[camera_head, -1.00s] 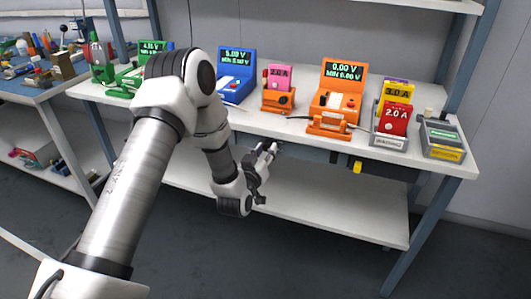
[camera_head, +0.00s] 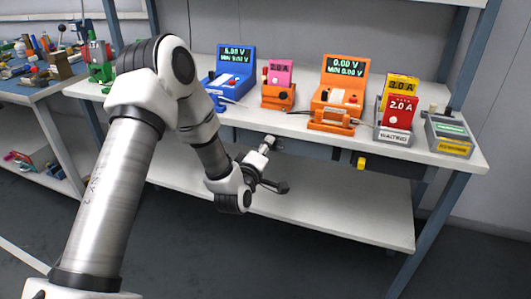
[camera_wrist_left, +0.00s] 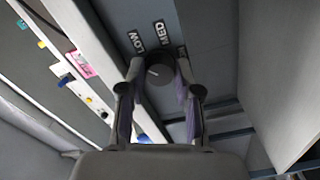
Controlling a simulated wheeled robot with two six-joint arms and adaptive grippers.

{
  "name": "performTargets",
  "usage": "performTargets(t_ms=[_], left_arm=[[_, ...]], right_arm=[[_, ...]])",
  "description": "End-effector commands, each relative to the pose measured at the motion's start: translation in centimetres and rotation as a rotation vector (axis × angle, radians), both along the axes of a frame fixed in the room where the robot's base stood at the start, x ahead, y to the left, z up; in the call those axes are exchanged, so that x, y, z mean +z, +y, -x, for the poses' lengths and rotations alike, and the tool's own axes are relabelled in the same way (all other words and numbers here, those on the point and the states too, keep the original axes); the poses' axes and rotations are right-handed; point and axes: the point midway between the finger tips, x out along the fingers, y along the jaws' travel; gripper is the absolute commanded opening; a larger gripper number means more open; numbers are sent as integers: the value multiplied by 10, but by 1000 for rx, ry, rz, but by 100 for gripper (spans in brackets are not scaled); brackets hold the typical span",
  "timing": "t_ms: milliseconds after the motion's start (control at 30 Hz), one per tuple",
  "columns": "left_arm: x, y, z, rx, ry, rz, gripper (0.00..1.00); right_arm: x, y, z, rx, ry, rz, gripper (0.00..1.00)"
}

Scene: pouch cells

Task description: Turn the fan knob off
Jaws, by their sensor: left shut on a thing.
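The fan knob (camera_wrist_left: 159,70) is a dark round knob with a pale pointer line, on a grey panel in the left wrist view. The line points to the left of the picture, on the side of the LOW label (camera_wrist_left: 138,41). The MED label (camera_wrist_left: 160,29) is above the knob, and a third label is mostly hidden behind the right finger. My left gripper (camera_wrist_left: 159,78) has its fingers on both sides of the knob and is shut on it. In the head view my left gripper (camera_head: 274,164) is below the bench's front edge; I cannot make out the knob there. My right gripper is not in view.
The bench (camera_head: 300,128) carries a blue charger (camera_head: 232,75), orange devices (camera_head: 338,95), a grey holder with cells (camera_head: 392,132) and a grey device (camera_head: 450,135). A lower shelf (camera_head: 330,205) lies under my left gripper. A side table (camera_head: 30,95) is at left.

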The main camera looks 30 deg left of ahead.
Motion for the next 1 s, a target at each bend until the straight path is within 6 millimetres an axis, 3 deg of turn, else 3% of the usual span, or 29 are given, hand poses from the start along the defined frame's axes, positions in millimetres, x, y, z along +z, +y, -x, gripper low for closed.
performTargets(t_ms=[600, 1000], left_arm=[[-2, 1, 0, 1, -137, 557, 0], [0, 0, 0, 0, -194, 795, 0]], right_arm=[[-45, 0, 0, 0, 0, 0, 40], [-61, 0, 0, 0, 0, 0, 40]])
